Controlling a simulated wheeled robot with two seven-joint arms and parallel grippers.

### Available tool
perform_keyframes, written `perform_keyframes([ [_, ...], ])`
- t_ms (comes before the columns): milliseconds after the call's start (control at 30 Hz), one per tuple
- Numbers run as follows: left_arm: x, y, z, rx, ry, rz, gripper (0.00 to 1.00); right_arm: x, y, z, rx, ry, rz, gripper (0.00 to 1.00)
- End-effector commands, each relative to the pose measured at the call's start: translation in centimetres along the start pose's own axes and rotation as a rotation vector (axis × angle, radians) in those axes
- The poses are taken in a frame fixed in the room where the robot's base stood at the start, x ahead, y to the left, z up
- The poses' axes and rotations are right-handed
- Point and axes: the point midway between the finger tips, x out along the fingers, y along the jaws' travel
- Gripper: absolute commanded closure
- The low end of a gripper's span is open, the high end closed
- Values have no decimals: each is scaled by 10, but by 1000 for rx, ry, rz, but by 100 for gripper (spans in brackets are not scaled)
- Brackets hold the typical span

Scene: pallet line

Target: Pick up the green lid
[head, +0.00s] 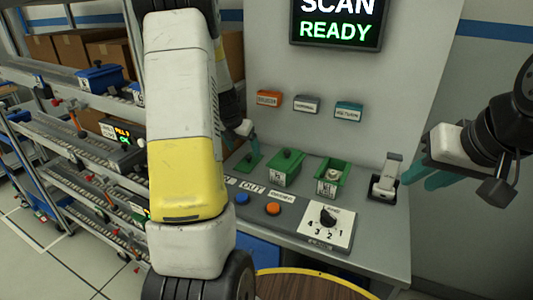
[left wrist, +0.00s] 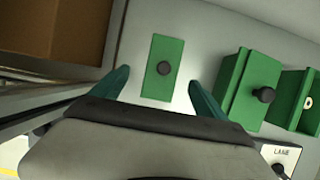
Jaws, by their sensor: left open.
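The green lid (left wrist: 155,88) is a flat green rectangle with a dark round knob, lying on the grey counter. In the head view the lid (head: 247,164) is at the left of the row of green boxes. My left gripper (left wrist: 157,82) is open and empty, with its teal fingers on either side of the lid in the left wrist view, apart from it. In the head view my left arm hides most of that gripper. My right gripper (head: 426,176) is off to the right, its fingers apart and empty.
A closed green box (head: 284,174) with a black knob stands right of the lid. An open green box (head: 331,188) beside it holds a small pale part. A dial panel (head: 338,232) and an orange button (head: 273,209) are in front. A screen (head: 336,22) hangs behind.

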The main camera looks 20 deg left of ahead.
Motion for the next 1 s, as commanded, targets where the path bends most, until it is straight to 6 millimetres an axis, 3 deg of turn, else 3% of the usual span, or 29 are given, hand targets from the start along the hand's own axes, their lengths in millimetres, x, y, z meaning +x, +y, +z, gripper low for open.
perform_keyframes([
  [400, 54, -6, -2, 3, 2, -2, 15, 0, 0, 0, 0, 0, 0, 70],
  [700, 58, -6, -2, 4, 0, -1, 17, 0, 0, 0, 0, 0, 0, 70],
  [1000, 57, -6, -2, 4, 0, -1, 76, 0, 0, 0, 0, 0, 0, 70],
])
